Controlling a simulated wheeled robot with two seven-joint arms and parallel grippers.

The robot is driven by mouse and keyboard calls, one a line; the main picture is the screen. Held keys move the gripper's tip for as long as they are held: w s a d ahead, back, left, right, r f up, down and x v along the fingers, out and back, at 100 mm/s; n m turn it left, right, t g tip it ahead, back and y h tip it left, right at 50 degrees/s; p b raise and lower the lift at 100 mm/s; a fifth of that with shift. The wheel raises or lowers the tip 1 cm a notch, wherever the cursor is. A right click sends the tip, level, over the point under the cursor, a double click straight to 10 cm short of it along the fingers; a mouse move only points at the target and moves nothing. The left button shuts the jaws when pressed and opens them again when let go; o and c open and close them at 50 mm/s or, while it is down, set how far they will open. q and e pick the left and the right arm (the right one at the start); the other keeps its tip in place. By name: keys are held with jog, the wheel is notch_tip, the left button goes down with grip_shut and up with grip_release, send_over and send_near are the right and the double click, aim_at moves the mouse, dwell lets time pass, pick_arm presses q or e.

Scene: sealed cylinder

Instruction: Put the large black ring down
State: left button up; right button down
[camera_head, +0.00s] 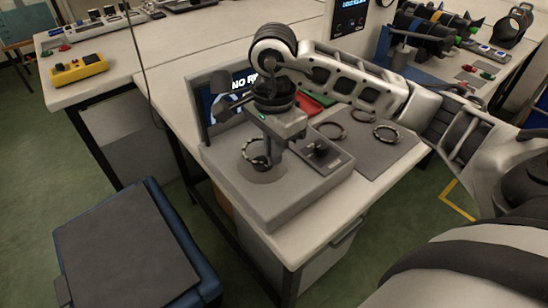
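A dark ring (246,158), which I take to be the large black ring, is at the round plate (262,175) on top of a grey bench device (285,193). My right gripper (273,157) points down over this plate, with its fingers at the ring's right side. It appears shut on the ring's rim, though the fingertips are small and partly hidden. I cannot tell whether the ring touches the plate or hangs just above it. My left gripper is out of view.
Several other rings, one of them here (386,134), lie on a dark grey mat (385,158) to the right. A black knob (319,149) sits on the device, with a screen (222,106) behind. A yellow box (79,69) is on the left table. A dark-topped blue stool (125,250) stands below.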

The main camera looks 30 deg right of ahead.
notch_tip(320, 180, down, 3)
jog(key=shift+s+r, duration=0.1)
jog(key=shift+r, duration=0.05)
jog(key=shift+f+b, duration=0.3)
jog(key=shift+f, duration=0.1)
jog(key=c, duration=1.6)
grip_release()
jog(key=shift+r, duration=0.15)
